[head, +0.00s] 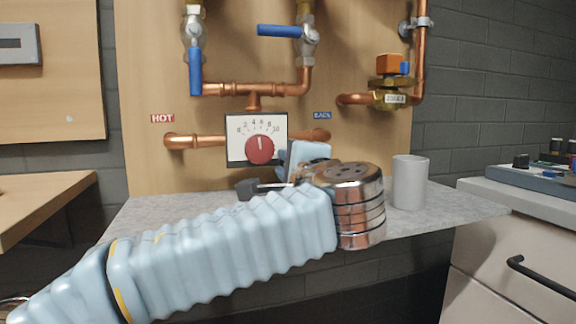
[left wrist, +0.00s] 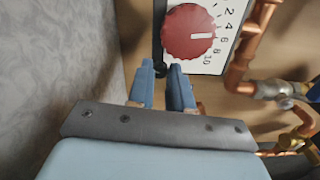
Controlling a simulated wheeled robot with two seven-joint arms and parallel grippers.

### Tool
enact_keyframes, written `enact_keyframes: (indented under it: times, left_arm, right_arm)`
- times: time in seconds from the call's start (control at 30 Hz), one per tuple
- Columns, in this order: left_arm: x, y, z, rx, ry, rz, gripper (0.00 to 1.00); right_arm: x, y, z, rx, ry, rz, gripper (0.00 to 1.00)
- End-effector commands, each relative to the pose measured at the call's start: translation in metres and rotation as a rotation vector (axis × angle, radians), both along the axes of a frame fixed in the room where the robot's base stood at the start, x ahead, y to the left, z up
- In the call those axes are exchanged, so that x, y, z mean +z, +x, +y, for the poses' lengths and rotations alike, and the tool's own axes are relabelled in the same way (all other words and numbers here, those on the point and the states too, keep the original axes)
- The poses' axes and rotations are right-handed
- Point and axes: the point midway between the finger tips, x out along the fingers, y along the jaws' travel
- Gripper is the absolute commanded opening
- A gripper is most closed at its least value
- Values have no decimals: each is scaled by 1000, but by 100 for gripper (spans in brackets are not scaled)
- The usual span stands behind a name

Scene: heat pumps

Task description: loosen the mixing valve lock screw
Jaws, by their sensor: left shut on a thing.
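The mixing valve has a white scale plate numbered 0 to 10 and a round red knob (head: 259,150). Its white pointer mark is near the middle of the scale. The knob also shows large in the left wrist view (left wrist: 188,32). A small black lock screw (left wrist: 160,70) sits beside the plate's edge, between my left fingertips. My left gripper (left wrist: 161,66) is shut on it. In the head view the gripper (head: 283,157) is just right of the plate, partly hidden by my wrist, and the screw is hidden there. My right gripper is not in view.
Copper pipes (head: 255,89) and blue-handled valves (head: 195,72) are above the mixing valve. A grey cup (head: 409,182) stands on the grey shelf (head: 450,206), right of my wrist. A brass valve with an orange cap (head: 390,66) is at upper right. A wooden table (head: 40,200) is at left.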

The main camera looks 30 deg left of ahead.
Motion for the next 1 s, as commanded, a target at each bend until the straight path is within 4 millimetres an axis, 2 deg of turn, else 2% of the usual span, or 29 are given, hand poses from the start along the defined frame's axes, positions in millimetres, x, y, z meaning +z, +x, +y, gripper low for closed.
enact_keyframes:
  times: [0.07,0.1,0.23,0.5,0.63,0.77,1.0]
  left_arm:
    - [-2,0,0,0,-1,3,0]
    - [-2,0,0,-1,-1,4,26]
    - [-1,0,0,-1,0,3,45]
    - [-1,0,-1,-1,0,2,45]
    - [0,-6,-8,-2,1,2,45]
    - [1,-22,-28,-4,2,3,45]
    - [1,-61,-73,-5,2,2,45]
  right_arm:
    - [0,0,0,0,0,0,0]
    - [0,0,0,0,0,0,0]
    - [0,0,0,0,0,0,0]
    - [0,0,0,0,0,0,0]
    - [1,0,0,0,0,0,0]
    - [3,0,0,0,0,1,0]
    - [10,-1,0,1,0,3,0]
